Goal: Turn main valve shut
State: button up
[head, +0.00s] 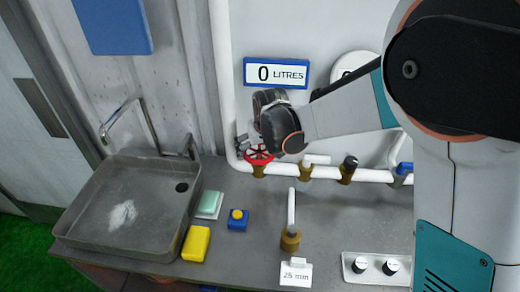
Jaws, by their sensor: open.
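A red handwheel valve (261,154) sits on a brass body on the white pipe, below the litres sign; I take it to be the main valve. My arm reaches in from the right, and its dark wrist hangs just above the wheel. My gripper (243,145) shows only in small part, at the wheel's upper left; it is open. The wrist hides the rest of it and part of the wheel's top. I cannot tell whether the fingers touch the wheel.
A blue-framed sign (276,73) reads 0 LITRES. The white pipe (384,175) carries more valves to the right. A metal sink (130,210) stands left. A yellow block (196,243), a blue button box (237,220) and a brass tap (291,238) stand on the counter.

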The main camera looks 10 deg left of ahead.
aim_at(260, 151)
jog(key=v, duration=0.7)
jog(key=shift+s+d+r, duration=0.1)
jog(key=shift+s+r, duration=0.05)
jog(key=shift+r, duration=0.05)
jog(key=shift+w+r+n+p, duration=0.3)
jog(key=shift+n+p, duration=0.1)
jog(key=shift+p, duration=0.4)
jog(key=n+p, duration=0.1)
jog(key=w+a+g+p, duration=0.1)
jog(key=p, duration=0.1)
jog(key=shift+w+r+n+g+h, duration=0.25)
jog(key=shift+w+n+g+h, duration=0.05)
jog(key=shift+n+h, duration=0.1)
jog(key=w+n+g+p, duration=0.1)
jog(key=n+p, duration=0.1)
jog(key=p, duration=0.1)
jog(key=shift+a+h, duration=0.1)
jog(key=shift+h, duration=0.2)
jog(key=shift+w+f+n+g+p, duration=0.25)
jog(key=shift+n+g+p, duration=0.45)
jog(key=shift+p, duration=0.2)
jog(key=shift+f, duration=3.85)
